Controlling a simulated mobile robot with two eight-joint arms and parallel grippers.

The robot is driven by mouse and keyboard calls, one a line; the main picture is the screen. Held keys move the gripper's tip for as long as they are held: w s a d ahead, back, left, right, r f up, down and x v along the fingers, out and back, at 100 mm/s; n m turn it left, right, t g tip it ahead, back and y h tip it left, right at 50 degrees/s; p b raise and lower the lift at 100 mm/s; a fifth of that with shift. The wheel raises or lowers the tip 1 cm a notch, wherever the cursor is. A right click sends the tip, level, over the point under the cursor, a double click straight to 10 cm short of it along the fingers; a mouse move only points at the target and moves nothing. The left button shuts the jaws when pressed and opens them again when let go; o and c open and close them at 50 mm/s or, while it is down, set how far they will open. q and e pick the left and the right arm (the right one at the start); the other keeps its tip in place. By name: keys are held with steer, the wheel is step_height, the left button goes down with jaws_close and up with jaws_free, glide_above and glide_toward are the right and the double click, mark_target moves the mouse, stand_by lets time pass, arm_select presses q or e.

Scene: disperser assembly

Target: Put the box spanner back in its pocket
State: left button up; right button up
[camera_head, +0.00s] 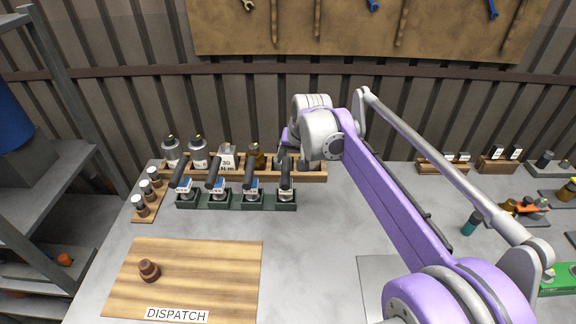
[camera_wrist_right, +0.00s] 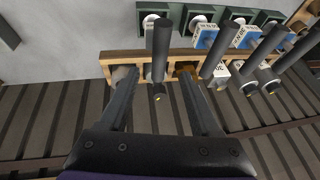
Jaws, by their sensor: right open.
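My right gripper (camera_wrist_right: 165,107) is open, above the right end of the long wooden rack (camera_head: 312,176); it also shows in the head view (camera_head: 290,157). In the wrist view the rack (camera_wrist_right: 108,58) runs across beyond the fingertips. A dull grey round thing (camera_wrist_right: 121,73) sits at the rack's end, partly behind one finger. I cannot tell whether it is the box spanner. A dark upright rod (camera_wrist_right: 160,48) shows in the gap between the fingers and seems to belong to the green rack in front. I see no grip on anything. My left gripper is out of view.
The green rack (camera_head: 230,202) holds several pots with dark rods close in front of the wooden rack. Bottles (camera_head: 198,153) stand in the wooden rack's left part. A dispatch board (camera_head: 215,270) lies front left with a brown part (camera_head: 149,270). The bench middle is clear.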

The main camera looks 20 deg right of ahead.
steer(key=s+a+f+n, duration=0.1)
steer(key=s+a+f, duration=0.15)
steer(key=s, duration=0.45)
steer(key=s+a+f+n, duration=0.15)
steer(key=s+a, duration=0.25)
steer(key=s, duration=0.4)
steer(key=s+a+f+n, duration=0.1)
steer(key=s+f, duration=0.2)
steer(key=s, duration=0.1)
steer(key=s+a+f+n, duration=0.1)
steer(key=s+f, duration=0.2)
steer(key=s, duration=0.2)
steer(key=s+a+f+n, duration=0.1)
steer(key=s+f, duration=0.3)
steer(key=s, duration=0.1)
steer(key=shift+a, duration=0.3)
